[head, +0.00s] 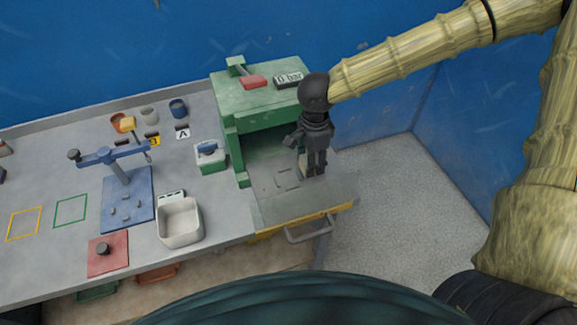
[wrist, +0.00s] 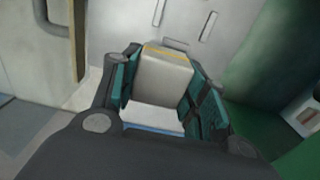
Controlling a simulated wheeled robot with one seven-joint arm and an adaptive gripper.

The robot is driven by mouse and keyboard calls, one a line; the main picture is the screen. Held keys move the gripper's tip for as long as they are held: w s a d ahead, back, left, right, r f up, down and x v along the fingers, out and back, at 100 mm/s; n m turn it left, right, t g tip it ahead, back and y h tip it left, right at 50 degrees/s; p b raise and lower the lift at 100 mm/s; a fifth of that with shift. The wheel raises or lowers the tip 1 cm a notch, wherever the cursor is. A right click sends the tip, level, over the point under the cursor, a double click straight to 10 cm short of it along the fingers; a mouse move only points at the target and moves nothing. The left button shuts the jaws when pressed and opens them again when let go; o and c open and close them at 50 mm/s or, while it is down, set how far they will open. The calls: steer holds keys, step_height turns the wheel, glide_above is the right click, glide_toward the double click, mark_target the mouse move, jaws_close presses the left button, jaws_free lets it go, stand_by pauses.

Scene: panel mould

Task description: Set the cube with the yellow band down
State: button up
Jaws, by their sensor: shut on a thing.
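My gripper (head: 312,170) points down over the grey sliding plate (head: 275,208) at the front of the green press. In the wrist view, the teal-padded fingers of my gripper (wrist: 165,75) are shut on a pale cube (wrist: 162,82) with a yellow band along its far edge. A whiter surface with a blue edge (wrist: 152,120) shows nearer the palm; I cannot tell if it belongs to the same cube. The plate's slot marks (wrist: 208,26) lie beyond the cube. Whether the cube touches the plate is hidden. In the head view the cube is mostly hidden by the fingers.
The green press (head: 262,95) rises behind and left of my gripper, with a "0 bar" sign on top. The plate has a handle (head: 310,230) in front. A white bin (head: 180,222), a blue stand (head: 128,200) and small cups are left. The plate's left part is clear.

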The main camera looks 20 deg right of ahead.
steer(key=a, duration=0.2)
steer(key=w+a+p, duration=0.1)
steer(key=a, duration=0.2)
steer(key=shift+w+a+r, duration=0.1)
steer(key=shift+w+a, duration=0.1)
steer(key=shift+a, duration=0.15)
steer(key=shift+f+p, duration=0.95)
steer(key=shift+f, duration=0.9)
steer(key=shift+f, duration=0.1)
steer(key=o, duration=1.2)
steer(key=shift+r+b, duration=1.25)
steer(key=shift+r, duration=4.9)
